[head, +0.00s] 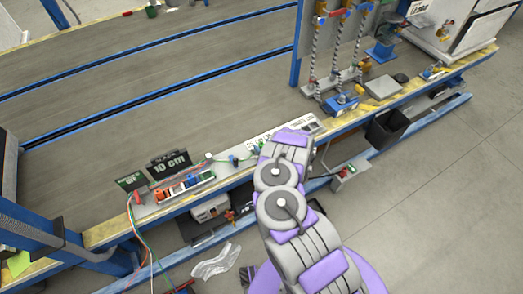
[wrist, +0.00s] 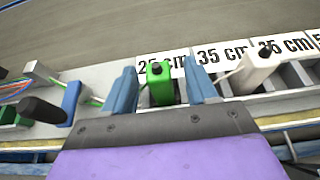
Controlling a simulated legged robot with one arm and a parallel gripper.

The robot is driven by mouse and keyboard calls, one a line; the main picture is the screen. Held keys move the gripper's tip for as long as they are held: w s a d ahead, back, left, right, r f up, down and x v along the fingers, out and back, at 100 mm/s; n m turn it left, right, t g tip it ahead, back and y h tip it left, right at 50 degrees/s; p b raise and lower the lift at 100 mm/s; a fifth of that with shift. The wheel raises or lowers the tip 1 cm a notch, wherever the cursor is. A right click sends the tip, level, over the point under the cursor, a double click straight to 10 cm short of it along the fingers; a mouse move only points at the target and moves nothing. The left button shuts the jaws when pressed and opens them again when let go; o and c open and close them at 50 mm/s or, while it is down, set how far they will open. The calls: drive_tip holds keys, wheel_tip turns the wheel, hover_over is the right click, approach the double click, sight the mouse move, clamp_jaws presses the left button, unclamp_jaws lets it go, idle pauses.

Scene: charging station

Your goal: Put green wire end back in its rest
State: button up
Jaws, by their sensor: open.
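In the wrist view the green wire end (wrist: 161,86) stands nearly upright at the rack (wrist: 108,72), in front of the 25 cm label (wrist: 178,57). My gripper (wrist: 160,70) is open, with one blue finger on each side of the green wire end and a small gap showing on both sides. The foot of the green wire end is partly hidden, so I cannot tell how deep it sits in its slot. In the head view my arm hides the fingers and the green wire end; the rack's white label strip (head: 300,124) shows beside my arm.
A white wire end (wrist: 254,70) stands close to the right finger. A blue block with a green wire (wrist: 72,100) and a black handle (wrist: 42,110) lie left.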

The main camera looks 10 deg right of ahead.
drive_tip(key=shift+w+a+f, duration=0.25)
drive_tip(key=shift+w, duration=0.35)
drive_tip(key=shift+c, duration=0.2)
drive_tip(key=c, duration=1)
drive_tip(key=shift+r, duration=0.1)
